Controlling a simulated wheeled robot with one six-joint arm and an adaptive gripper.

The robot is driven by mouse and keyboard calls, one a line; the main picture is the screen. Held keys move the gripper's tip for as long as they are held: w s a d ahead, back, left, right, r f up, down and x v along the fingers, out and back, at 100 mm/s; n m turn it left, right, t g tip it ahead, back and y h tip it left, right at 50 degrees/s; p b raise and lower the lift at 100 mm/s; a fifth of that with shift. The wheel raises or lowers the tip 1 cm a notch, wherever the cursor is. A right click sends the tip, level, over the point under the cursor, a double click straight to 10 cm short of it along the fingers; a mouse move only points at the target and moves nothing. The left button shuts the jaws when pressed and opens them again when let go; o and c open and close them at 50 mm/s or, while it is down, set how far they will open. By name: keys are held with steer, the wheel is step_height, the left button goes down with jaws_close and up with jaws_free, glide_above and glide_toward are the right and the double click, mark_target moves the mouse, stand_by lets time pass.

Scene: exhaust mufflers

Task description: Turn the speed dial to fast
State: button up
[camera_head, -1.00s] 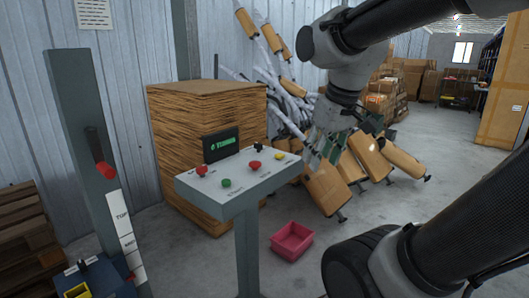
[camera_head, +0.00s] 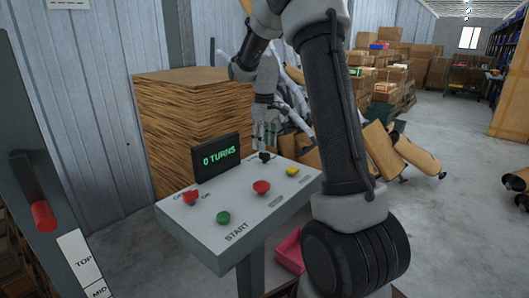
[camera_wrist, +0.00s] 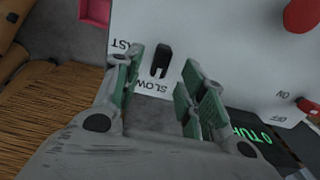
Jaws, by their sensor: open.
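The speed dial is a small black knob (camera_head: 264,156) at the back edge of the light grey control panel (camera_head: 190,225). In the wrist view the knob (camera_wrist: 161,60) shows between the words SLOW and a partly covered word ending in AST. Its long side runs roughly towards SLOW, but I cannot tell its exact setting. My gripper (camera_head: 264,132) hangs fingers-down just above the dial. In the wrist view my gripper (camera_wrist: 165,82) is open, its green-padded fingers on either side of the knob's near end. I cannot tell whether they touch it.
A display (camera_head: 217,156) reading 0 TURNS stands at the panel's back left. A wooden crate (camera_head: 190,115) stands close behind. A pink bin (camera_head: 289,252) sits below right.

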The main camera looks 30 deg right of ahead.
mark_target(265, 158)
steer(key=shift+f, duration=1.95)
steer(key=shift+c, duration=0.2)
jaws_close()
